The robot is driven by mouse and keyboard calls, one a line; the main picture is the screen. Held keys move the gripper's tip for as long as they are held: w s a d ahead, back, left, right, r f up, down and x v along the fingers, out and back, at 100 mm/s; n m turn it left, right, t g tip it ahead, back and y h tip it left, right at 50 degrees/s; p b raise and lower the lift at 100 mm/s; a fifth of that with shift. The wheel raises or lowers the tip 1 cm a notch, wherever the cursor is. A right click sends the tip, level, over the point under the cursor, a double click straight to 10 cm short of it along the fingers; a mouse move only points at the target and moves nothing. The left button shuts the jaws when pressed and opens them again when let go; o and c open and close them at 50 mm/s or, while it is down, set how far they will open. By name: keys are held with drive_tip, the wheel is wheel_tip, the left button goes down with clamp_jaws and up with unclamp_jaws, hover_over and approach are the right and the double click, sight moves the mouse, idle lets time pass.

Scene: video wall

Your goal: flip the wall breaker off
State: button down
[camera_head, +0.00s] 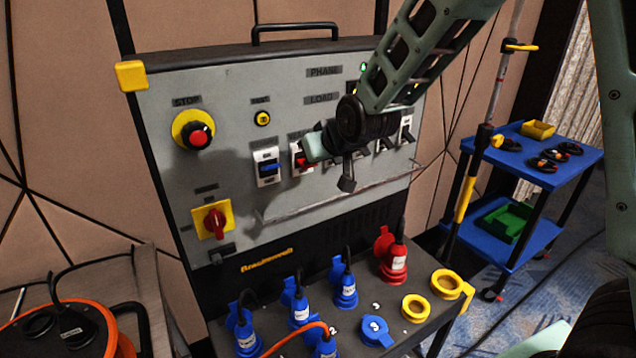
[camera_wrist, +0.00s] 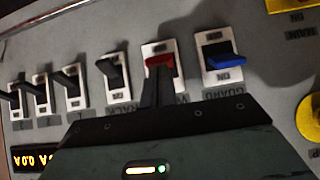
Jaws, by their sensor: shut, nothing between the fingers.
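A row of breakers sits on the grey panel (camera_head: 240,110). The red-handled breaker (camera_head: 306,160) is partly covered by my gripper in the head view; it shows more clearly in the wrist view (camera_wrist: 159,62). Its label is mostly hidden, so I cannot fully read it. The blue-handled breaker (camera_head: 268,167), labelled GUARD in the wrist view (camera_wrist: 221,60), is beside it. My gripper (camera_wrist: 153,84) is shut and empty, its dark fingertips at the red handle's lower edge in the wrist view. I cannot tell whether they touch it.
Several black-handled breakers (camera_wrist: 69,79) continue the row. A red stop button (camera_head: 198,136) and red rotary switch (camera_head: 214,221) are at the left. A rail (camera_head: 290,208) runs below the breakers. Plugs stand on the lower shelf (camera_head: 388,334). A blue cart (camera_head: 570,172) is at the right.

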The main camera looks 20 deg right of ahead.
drive_tip(key=shift+s+t, duration=0.1)
drive_tip(key=shift+t, duration=0.2)
drive_tip(key=shift+r+p, duration=0.1)
drive_tip(key=shift+p, duration=0.25)
drive_tip(key=shift+r+p, duration=0.4)
drive_tip(key=shift+r, duration=0.2)
